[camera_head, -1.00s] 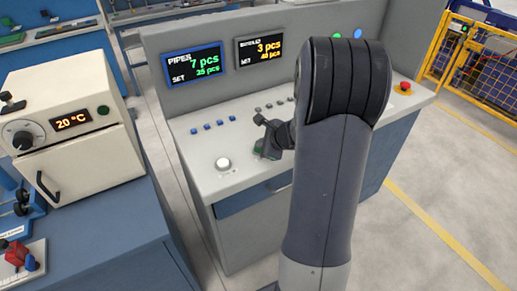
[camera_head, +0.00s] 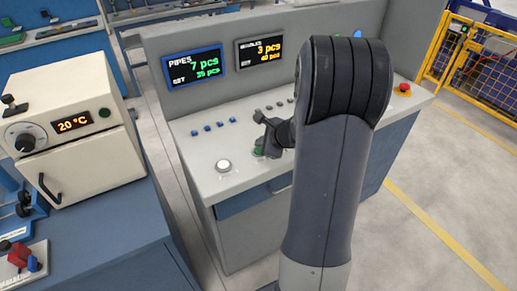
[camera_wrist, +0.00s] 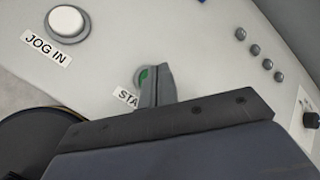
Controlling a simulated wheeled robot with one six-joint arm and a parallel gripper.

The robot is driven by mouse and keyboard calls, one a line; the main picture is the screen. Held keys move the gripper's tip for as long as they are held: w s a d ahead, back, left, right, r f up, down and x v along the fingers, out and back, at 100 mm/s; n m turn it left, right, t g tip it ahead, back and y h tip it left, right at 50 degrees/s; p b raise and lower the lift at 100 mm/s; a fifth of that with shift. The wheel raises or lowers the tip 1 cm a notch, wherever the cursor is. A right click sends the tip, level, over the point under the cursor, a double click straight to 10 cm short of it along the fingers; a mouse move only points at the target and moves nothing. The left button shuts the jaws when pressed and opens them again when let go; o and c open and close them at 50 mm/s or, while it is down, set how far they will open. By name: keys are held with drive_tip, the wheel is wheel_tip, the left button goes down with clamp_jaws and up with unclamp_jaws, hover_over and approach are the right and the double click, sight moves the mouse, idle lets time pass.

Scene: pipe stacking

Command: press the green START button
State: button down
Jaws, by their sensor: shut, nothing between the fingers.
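The green START button (camera_head: 257,150) is on the sloped grey console top, right of a white button. In the wrist view only a green sliver of it (camera_wrist: 143,77) shows. The finger hides the rest of it and part of its "STA…" label. My gripper (camera_head: 268,148) is shut and empty, its tip at the button. In the wrist view the closed grey fingers (camera_wrist: 157,84) overlap the button's right side. I cannot tell whether they touch it or press it down.
The white JOG IN button (camera_wrist: 67,22) is left of the START button. Several small blue buttons (camera_head: 221,125) and grey buttons (camera_wrist: 255,49) sit behind. A black knob (camera_wrist: 311,120) and a red button (camera_head: 404,87) are to the right. Two displays (camera_head: 194,64) stand at the back.

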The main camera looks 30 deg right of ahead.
drive_tip(key=shift+r, duration=0.1)
wheel_tip(320, 180, up, 5)
drive_tip(key=p, duration=0.4)
drive_tip(key=shift+s, duration=0.1)
idle(0.7)
